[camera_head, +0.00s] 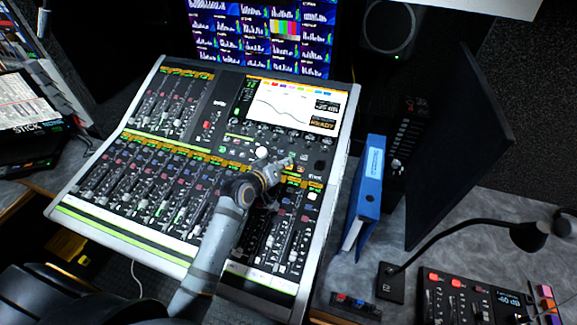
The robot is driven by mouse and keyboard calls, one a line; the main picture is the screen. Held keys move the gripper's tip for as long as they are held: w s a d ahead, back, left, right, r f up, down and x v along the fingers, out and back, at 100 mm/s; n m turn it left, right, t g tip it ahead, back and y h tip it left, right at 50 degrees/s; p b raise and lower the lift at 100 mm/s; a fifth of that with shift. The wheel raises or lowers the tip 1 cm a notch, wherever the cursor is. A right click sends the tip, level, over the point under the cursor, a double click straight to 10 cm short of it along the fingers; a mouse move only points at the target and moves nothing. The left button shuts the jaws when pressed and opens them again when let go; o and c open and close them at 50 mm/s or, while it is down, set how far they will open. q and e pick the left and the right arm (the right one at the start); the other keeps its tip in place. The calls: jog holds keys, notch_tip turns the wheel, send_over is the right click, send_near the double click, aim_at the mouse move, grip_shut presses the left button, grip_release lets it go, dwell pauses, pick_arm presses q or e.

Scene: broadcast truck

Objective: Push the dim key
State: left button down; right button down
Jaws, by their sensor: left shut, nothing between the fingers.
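The mixing console (150,140) fills the middle of the view, with rows of faders, small keys and a lit screen (290,105). The labels on its keys are too small to read, so I cannot tell which one is the dim key. My left gripper (287,163) is shut and empty. It is over the console's right part, just below the screen, among small keys and knobs. I cannot tell whether its tips touch the surface. The gripper and forearm hide some of the keys and faders beneath them. My right gripper does not show.
A blue binder (368,185) stands right of the console, beside a dark upright panel (455,150). Multi-picture monitors (262,35) stand behind the console.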

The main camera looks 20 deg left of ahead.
pick_arm(q)
jog(key=shift+w+f, duration=0.15)
jog(key=shift+f, duration=0.25)
jog(key=shift+w+f+b, duration=0.2)
jog(key=shift+f+b, duration=0.15)
jog(key=shift+f, duration=0.1)
dwell(0.5)
jog(key=shift+r, duration=0.1)
jog(key=shift+s+r+p, duration=0.25)
jog(key=shift+r+p, duration=0.4)
jog(key=shift+p, duration=0.3)
jog(key=shift+s+r, duration=0.1)
jog(key=shift+r, duration=0.1)
jog(key=r+p, duration=0.1)
jog(key=p, duration=0.1)
jog(key=s+r+p, duration=0.1)
jog(key=r+p, duration=0.1)
jog(key=s+r+p, duration=0.1)
jog(key=r+p, duration=0.1)
jog(key=shift+s+r+p, duration=0.2)
jog(key=shift+p, duration=0.1)
